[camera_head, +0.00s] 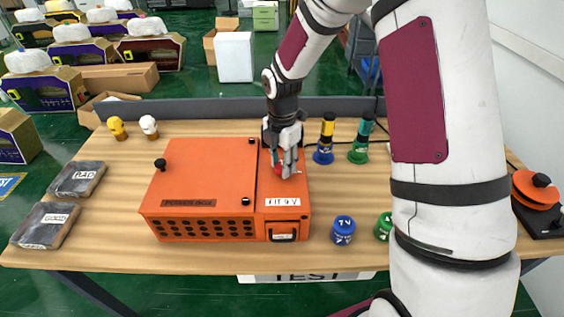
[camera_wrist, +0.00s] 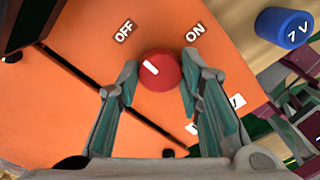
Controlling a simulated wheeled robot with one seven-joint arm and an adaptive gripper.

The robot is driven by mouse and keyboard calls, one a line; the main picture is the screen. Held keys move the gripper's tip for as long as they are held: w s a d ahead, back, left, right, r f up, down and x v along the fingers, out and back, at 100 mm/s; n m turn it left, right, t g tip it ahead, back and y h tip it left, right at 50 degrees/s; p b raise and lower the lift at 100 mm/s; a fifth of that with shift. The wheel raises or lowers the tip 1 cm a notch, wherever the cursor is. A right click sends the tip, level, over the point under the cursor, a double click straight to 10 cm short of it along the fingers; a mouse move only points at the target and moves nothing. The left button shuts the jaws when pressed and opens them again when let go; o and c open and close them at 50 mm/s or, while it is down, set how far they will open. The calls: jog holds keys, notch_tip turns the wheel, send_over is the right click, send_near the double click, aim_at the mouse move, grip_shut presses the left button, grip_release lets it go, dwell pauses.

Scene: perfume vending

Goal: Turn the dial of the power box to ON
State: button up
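The orange power box (camera_head: 210,180) stands on the wooden table. Its red dial (camera_wrist: 159,70) is on the top face, with a white mark pointing up and left, toward the OFF label (camera_wrist: 125,31). The ON label (camera_wrist: 195,33) is up and right of the dial. My gripper (camera_wrist: 160,82) is over the dial with its fingers apart, one on each side. Gaps show between the fingers and the dial in the wrist view. In the head view my gripper (camera_head: 286,172) partly hides the dial (camera_head: 279,170).
Blue and green stands (camera_head: 324,150) are behind. Two dark blocks (camera_head: 46,224) lie at the left.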

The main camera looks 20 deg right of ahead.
dwell(0.3)
jog(key=m, duration=0.4)
jog(key=shift+m, duration=0.4)
jog(key=m, duration=0.4)
jog(key=shift+m, duration=0.3)
jog(key=m, duration=0.4)
jog(key=shift+m, duration=2.2)
jog(key=o, duration=1.2)
jog(key=shift+c, duration=0.2)
